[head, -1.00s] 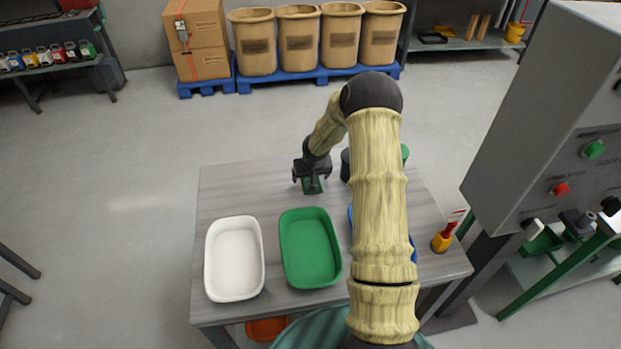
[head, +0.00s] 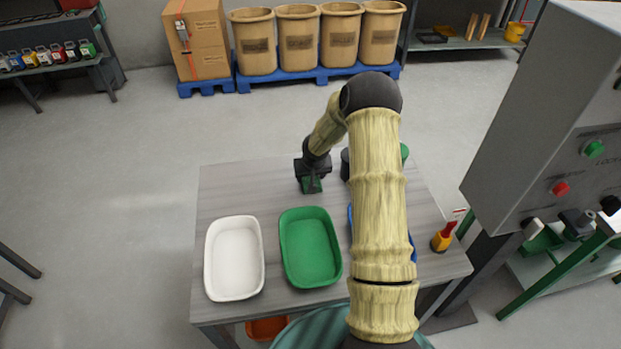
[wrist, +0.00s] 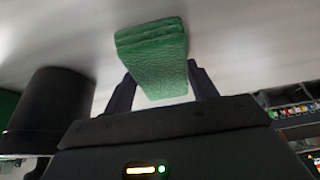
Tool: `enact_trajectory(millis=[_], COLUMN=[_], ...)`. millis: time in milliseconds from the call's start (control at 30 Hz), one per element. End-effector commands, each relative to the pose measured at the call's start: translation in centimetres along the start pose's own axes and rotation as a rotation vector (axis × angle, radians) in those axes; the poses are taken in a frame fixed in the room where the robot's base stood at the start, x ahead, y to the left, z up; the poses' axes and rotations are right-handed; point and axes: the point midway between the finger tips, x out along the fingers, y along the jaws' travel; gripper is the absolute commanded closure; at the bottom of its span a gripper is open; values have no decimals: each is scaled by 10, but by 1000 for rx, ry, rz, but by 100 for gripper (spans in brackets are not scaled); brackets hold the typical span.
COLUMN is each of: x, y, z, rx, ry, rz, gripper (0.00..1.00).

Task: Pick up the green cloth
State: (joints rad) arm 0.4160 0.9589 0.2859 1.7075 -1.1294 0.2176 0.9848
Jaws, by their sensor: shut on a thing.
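The green cloth (head: 311,186) is a small folded, textured pad near the far edge of the grey table (head: 235,188). In the wrist view the cloth (wrist: 156,58) sits between the two dark fingers. My gripper (head: 312,180) is shut on it, with the fingers at its two sides. The cloth is at the tabletop; I cannot tell whether it touches the table. In the head view my gripper covers its upper part.
A white tray (head: 234,221) and a green tray (head: 310,213) stand nearer on the table. A blue tray (head: 412,250) is mostly behind my arm. A dark cup (head: 345,164) stands right of my gripper.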

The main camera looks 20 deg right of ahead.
Motion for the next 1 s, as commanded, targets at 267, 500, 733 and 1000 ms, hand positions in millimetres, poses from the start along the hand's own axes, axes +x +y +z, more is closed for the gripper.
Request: enact_trajectory(millis=[267, 500, 733, 1000], x=[-15, -57, -88, -93], y=[0, 1, 0, 0], z=[-7, -25, -37, -38], rx=[2, 3, 1, 0], ry=[3, 4, 2, 0], rz=[0, 1, 1, -1], gripper=[65, 65, 65, 65])
